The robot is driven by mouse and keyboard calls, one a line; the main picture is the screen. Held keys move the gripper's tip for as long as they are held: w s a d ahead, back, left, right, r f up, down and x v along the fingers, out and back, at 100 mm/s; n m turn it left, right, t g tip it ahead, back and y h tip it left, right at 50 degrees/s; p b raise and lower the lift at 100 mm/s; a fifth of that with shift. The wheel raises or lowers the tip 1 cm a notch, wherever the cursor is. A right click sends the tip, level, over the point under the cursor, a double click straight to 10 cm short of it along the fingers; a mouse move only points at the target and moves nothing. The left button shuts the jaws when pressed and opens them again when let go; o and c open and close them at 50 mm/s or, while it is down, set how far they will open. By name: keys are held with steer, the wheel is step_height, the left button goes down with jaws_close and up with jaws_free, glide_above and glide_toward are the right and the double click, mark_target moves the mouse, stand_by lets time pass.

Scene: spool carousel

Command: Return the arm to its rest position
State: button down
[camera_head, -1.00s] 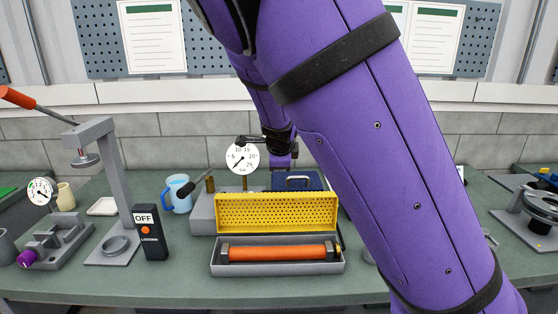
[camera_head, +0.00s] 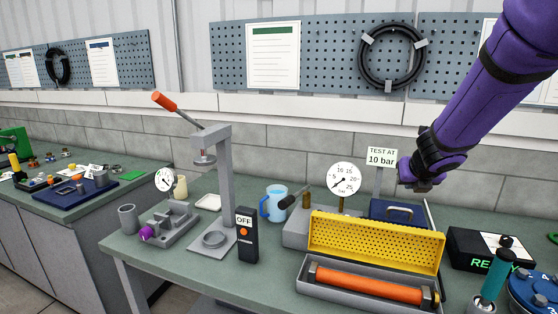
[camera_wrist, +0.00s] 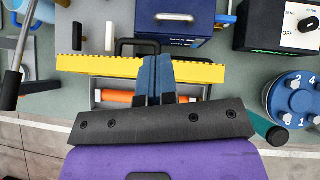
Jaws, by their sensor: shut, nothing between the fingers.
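My purple arm reaches in from the upper right of the head view. My gripper (camera_head: 416,187) hangs above the back of the bench, in front of the wall and apart from the objects. In the wrist view my gripper (camera_wrist: 157,62) shows its two blue fingers together, with nothing between them. From there it overlooks the yellow perforated guard (camera_head: 375,243), which also crosses the wrist view (camera_wrist: 90,64).
The orange cylinder lies in a grey tray (camera_head: 345,301) on the green bench. A pressure gauge (camera_head: 343,179), a "TEST AT 10 bar" sign (camera_head: 381,157) and a blue case (camera_head: 385,211) stand near my gripper. A lever press (camera_head: 222,190) stands left. A black box (camera_head: 484,249) sits right.

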steer(key=s+d+r+m+g, duration=0.1)
steer(key=s+d+r+m, duration=0.25)
steer(key=s+m, duration=0.6)
steer(key=s+d+r+m, duration=0.2)
steer(key=s+r+m, duration=0.3)
steer(key=m, duration=0.7)
steer(key=s+a+m+g, duration=0.1)
steer(key=s+a+m, duration=0.2)
steer(key=s, duration=0.3)
steer(key=s+a+m+y, duration=0.1)
steer(key=s+a+m, duration=0.2)
steer(key=s+m, duration=0.2)
steer(key=s+a+r+m+g, duration=0.1)
steer(key=s+a+m, duration=0.2)
steer(key=s+m, duration=0.2)
steer(key=s, duration=0.2)
steer(key=shift+s+g+y, duration=0.3)
steer(key=shift+s+y, duration=0.1)
